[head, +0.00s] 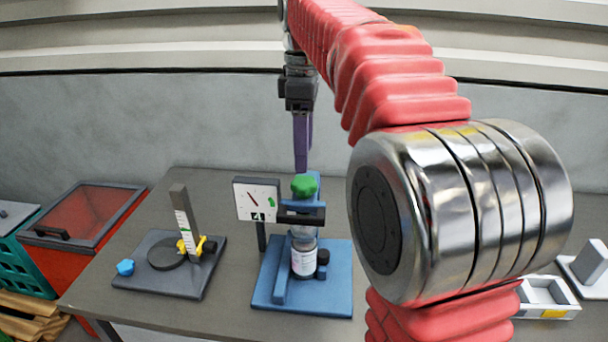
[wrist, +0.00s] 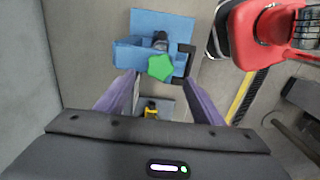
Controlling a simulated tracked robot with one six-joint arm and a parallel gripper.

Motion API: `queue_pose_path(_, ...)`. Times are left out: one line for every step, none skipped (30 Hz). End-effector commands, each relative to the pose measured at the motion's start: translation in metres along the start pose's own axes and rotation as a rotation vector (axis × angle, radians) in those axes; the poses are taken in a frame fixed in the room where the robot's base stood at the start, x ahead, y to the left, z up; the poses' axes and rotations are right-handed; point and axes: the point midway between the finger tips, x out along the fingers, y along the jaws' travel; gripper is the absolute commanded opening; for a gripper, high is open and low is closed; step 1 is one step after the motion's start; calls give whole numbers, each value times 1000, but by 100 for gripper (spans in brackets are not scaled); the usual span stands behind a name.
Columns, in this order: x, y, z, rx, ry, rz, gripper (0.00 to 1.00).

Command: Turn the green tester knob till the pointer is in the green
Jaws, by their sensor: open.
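The green tester knob (head: 304,186) sits on top of the blue tester (head: 335,290), above a labelled bottle (head: 303,260). The white dial (head: 257,188) stands left of the knob. Its dark pointer leans up and left, apart from the green mark at the dial's right. My gripper (head: 302,168) has purple fingers pointing down, just above the knob. In the wrist view the star-shaped green knob (wrist: 160,67) shows between the tips of my open gripper (wrist: 160,78). I cannot tell the exact height gap, and no contact shows.
Left on the grey table (head: 225,180) is a dark stand with an upright scale (head: 184,215), a yellow clamp (head: 192,245) and a blue knob (head: 125,267). A red bin (head: 85,215) stands beyond the left edge. A white tray (head: 545,297) lies at right, past my arm.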

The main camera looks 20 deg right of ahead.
Motion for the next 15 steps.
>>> queue_pose_path(6, 0, 0, 0, 0, -1, 62)
queue_pose_path(10, -1, 0, 0, -1, -1, 62)
queue_pose_path(15, -1, 0, 0, 0, -1, 62)
queue_pose_path(19, -1, 0, 0, 0, -1, 62)
queue_pose_path(23, -1, 0, 0, 0, -1, 62)
queue_pose_path(29, -1, 0, 0, 0, -1, 62)
queue_pose_path(33, -1, 0, 0, 0, -1, 62)
queue_pose_path(37, -1, 0, 0, 0, -1, 62)
queue_pose_path(42, -1, 0, 0, 0, -1, 62)
queue_pose_path(46, -1, 0, 0, 0, -1, 62)
queue_pose_path(50, -1, 0, 0, -1, -2, 62)
queue_pose_path(55, 0, 0, 0, 0, -1, 62)
queue_pose_path(58, 0, 0, 0, 0, -1, 62)
queue_pose_path(60, 0, 0, 0, 0, -1, 62)
queue_pose_path(63, 0, 0, 0, 0, 0, 62)
